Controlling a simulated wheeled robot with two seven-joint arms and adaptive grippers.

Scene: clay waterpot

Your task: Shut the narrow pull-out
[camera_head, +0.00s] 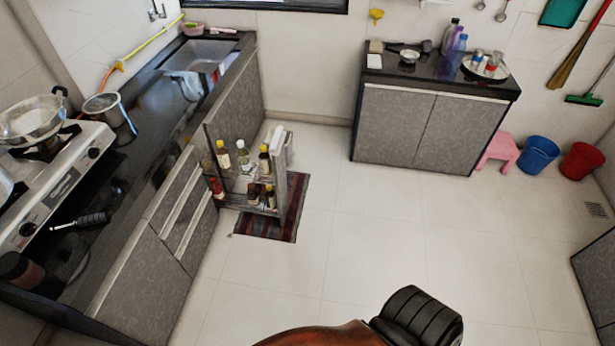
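The narrow pull-out (279,190) stands open from the grey left-hand cabinets, sticking out into the room. It has two levels holding several bottles, among them a yellow-labelled bottle (223,155) on top and a red one (217,188) below. A white upright item (277,138) stands at its outer end. A grey panel along its far side partly hides the cabinet behind. Neither of my grippers shows in the head view.
A dark striped mat (268,228) lies on the floor under and beside the pull-out. The tiled floor (370,230) to its right is clear. A grey two-door cabinet (420,125), pink stool (498,151) and blue bucket (538,156) stand at the back.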

